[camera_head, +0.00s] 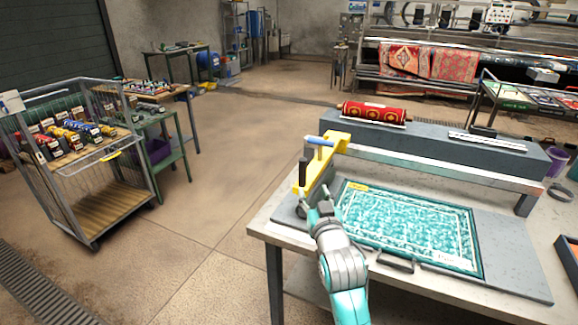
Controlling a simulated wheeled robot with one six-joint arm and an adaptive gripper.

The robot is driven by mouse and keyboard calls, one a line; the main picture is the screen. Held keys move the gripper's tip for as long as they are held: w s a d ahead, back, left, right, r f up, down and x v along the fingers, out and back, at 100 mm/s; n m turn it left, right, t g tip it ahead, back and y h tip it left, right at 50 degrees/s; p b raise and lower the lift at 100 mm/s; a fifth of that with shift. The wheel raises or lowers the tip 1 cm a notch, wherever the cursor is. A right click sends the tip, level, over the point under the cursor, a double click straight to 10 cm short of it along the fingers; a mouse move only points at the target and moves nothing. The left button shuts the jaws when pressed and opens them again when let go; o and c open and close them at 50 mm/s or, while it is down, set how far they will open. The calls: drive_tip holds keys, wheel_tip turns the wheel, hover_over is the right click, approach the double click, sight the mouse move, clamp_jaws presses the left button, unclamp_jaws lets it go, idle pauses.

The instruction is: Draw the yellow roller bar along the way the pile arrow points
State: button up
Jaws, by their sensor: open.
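The yellow roller bar (325,168) lies along the left end of the teal patterned rug (405,226), running from front left to back right. A black upright grip (303,174) and a blue handle (320,141) stand on it. My gripper (316,208) is open and empty, close to the bar's near end and the rug's left edge. Whether it touches the bar I cannot tell. A small yellow label (357,187) is at the rug's far left corner. I cannot make out an arrow on it. My arm hides part of the rug's near left side.
The rug lies on a grey worktable (385,280) with a handle (395,262) at its front. A raised grey ledge (440,145) behind carries a rolled red rug (374,113). A wire cart (85,180) stands at left. Floor between cart and table is clear.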

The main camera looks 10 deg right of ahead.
sight(304, 170)
drive_tip(key=w, duration=0.7)
drive_tip(key=w+r, duration=0.1)
drive_tip(key=w, duration=0.3)
drive_tip(key=shift+w, duration=0.35)
clamp_jaws()
